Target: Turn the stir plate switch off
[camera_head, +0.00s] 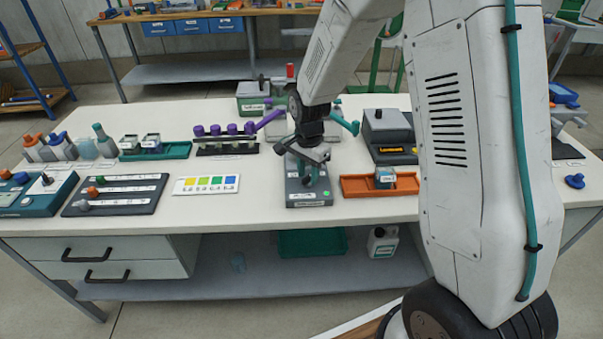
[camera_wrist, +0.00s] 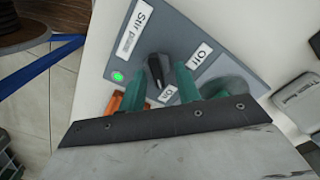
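The stir plate (camera_head: 308,187) is a grey box on the bench. In the wrist view its panel (camera_wrist: 230,72) fills much of the upper picture. A lit green lamp (camera_wrist: 118,76) sits beside its name label. Its switch is a black knob (camera_wrist: 156,70) with a pale mark at its lower end, toward the "On" label (camera_wrist: 167,93). The "Off" label (camera_wrist: 203,57) is to the right. In the head view, my gripper (camera_head: 308,175) is over the plate, hiding the knob. Contact cannot be told.
An orange tray (camera_head: 352,189) with a small box stands close right of the plate. A colour card (camera_head: 206,193) lies to the left. A rack with purple-topped items (camera_head: 227,149) and a dark instrument (camera_head: 389,134) stand behind. The white bench front is fairly clear.

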